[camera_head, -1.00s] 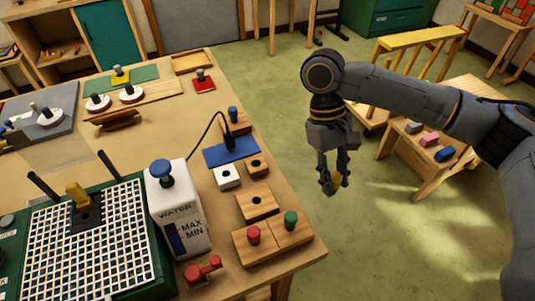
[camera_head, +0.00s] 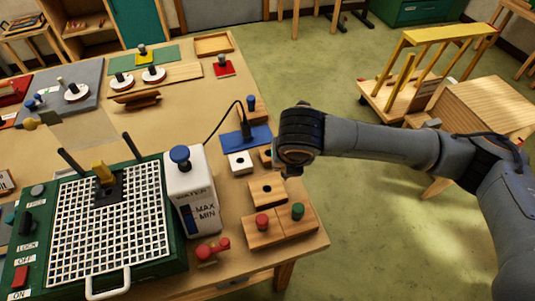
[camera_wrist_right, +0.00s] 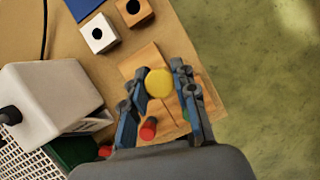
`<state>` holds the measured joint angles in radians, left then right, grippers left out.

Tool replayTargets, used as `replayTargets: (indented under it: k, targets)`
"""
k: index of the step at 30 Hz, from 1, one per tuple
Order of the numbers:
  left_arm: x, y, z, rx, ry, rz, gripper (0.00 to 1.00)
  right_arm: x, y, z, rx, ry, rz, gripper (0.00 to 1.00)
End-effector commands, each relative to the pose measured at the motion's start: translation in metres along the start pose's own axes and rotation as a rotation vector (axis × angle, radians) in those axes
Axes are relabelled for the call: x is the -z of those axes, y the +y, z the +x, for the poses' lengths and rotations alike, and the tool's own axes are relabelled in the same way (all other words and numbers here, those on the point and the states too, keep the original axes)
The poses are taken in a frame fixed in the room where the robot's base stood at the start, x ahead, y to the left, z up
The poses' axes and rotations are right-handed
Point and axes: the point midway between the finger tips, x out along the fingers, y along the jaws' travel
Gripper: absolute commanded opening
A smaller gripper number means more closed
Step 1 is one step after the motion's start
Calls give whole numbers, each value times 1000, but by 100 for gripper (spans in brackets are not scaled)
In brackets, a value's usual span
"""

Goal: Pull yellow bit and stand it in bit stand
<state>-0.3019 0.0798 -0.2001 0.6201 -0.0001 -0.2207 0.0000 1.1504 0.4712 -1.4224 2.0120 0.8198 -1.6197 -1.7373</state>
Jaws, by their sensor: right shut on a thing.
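In the right wrist view a round yellow bit (camera_wrist_right: 158,83) sits between the fingertips of my right gripper (camera_wrist_right: 160,92), which is shut on it. The wooden bit stand (camera_head: 281,239) is at the table's right corner, with a red knob (camera_head: 262,222) and a green knob (camera_head: 297,211) upright in it. A wooden block with an empty dark hole (camera_head: 276,199) adjoins it at the back. In the head view my right wrist is above the table's right edge and hides the fingers and bit. The bit's lower end is hidden. My left gripper is not in view.
A white water tank (camera_head: 199,214) stands left of the stand, beside a green machine with a white grid (camera_head: 110,235). A white holed block (camera_head: 240,163) and a blue mat (camera_head: 236,137) lie behind. Open floor is to the right.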

Motion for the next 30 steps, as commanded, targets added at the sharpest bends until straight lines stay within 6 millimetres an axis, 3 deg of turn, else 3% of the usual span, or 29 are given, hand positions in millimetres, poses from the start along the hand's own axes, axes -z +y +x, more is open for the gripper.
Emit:
replayTargets:
  k: [6,12,18,30]
  targets:
    - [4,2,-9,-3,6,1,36,-7,25,-3,-170,3,-400,0]
    - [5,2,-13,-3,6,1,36,-10,39,-6,-266,2,-637,0]
    - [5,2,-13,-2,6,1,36,-11,44,-6,-299,3,-722,0]
    - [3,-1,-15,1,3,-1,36,-12,44,-7,-299,0,-724,0]
